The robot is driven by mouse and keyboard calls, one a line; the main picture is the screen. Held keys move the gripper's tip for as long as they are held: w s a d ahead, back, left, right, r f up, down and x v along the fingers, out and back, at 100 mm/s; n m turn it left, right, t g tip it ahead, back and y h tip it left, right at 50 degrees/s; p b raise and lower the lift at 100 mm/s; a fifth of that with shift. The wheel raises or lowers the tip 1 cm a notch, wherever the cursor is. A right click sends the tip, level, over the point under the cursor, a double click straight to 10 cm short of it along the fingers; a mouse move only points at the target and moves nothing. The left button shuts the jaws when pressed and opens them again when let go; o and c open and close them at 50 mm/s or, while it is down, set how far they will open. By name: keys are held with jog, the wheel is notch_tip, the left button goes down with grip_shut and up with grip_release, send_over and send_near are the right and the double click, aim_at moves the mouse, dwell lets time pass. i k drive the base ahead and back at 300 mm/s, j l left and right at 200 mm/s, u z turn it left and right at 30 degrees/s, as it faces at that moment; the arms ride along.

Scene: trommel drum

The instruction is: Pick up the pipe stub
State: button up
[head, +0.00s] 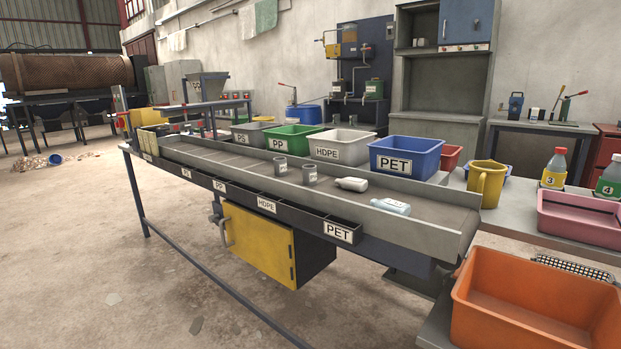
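Two short grey cylinders stand upright on the sorting belt (415,207): one on the left (281,167) and one on the right (310,174). They look like short pipe pieces or cups, and I cannot tell which one is the pipe stub. A white bottle (351,184) and a pale blue clear bottle (391,206) lie on the belt to their right. My gripper is not in view.
Behind the belt stand a green PP bin (294,131), a grey HDPE bin (341,136) and a blue PET bin (405,145). A yellow jug (487,180), pink tray (580,226) and orange crate (540,300) are at right. The floor at front left is mostly clear.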

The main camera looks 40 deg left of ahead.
aim_at(309, 171)
jog(key=i+j, duration=0.45)
jog(key=i+j+u, duration=0.1)
jog(key=i+j, duration=0.35)
jog(key=i, duration=0.2)
jog(key=i+j, duration=0.4)
jog(key=i, duration=0.15)
